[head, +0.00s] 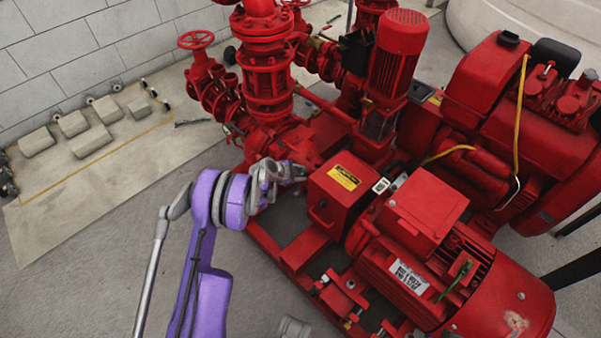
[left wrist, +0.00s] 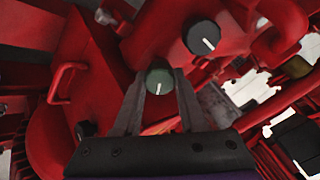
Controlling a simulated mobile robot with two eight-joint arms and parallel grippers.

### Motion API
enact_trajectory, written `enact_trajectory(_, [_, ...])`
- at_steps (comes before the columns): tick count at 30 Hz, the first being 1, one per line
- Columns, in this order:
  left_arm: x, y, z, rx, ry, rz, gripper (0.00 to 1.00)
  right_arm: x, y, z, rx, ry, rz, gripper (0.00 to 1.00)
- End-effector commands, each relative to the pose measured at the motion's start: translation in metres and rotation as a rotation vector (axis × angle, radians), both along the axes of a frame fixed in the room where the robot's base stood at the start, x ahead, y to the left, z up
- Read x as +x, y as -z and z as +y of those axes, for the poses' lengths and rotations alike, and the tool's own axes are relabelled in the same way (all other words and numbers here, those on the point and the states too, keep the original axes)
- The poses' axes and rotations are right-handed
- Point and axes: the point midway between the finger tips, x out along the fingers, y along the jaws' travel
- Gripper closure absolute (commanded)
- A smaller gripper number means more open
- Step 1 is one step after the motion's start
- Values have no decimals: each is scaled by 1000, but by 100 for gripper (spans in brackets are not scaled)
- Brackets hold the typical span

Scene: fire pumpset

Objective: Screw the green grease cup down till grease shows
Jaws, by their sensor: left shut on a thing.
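The green grease cup (left wrist: 159,80) shows in the left wrist view as a round cap with a white line on its face. My left gripper (left wrist: 160,95) has one finger on each side of it and is shut on it. In the head view my left gripper (head: 288,172) reaches into the red pumpset (head: 290,135), left of the red box with the yellow label (head: 343,178). The cup is hidden there. No grease can be made out in either view.
A black cap with a white line (left wrist: 202,36) sits close above the green cup. A red guard with a handle (left wrist: 68,80) is at the left. The red motor (head: 420,265) stands at the lower right. Clear floor (head: 90,260) lies at the left.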

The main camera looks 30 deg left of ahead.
Motion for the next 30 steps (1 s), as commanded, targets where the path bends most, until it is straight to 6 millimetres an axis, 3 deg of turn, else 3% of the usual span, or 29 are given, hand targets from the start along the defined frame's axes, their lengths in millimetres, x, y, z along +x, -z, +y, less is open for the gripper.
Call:
enact_trajectory(22, [-1, 1, 0, 63, 65, -21, 100, 0, -3, 0, 0, 0, -1, 50])
enact_trajectory(23, [-1, 1, 0, 63, 65, -21, 57, 0, -3, 0, 0, 0, -1, 50])
enact_trajectory(27, [0, 1, 0, 63, 65, -21, 32, 0, -3, 0, 0, 0, -1, 50])
enact_trajectory(30, [0, 0, 0, 62, 65, -21, 29, 0, -3, 0, 0, 0, -1, 50])
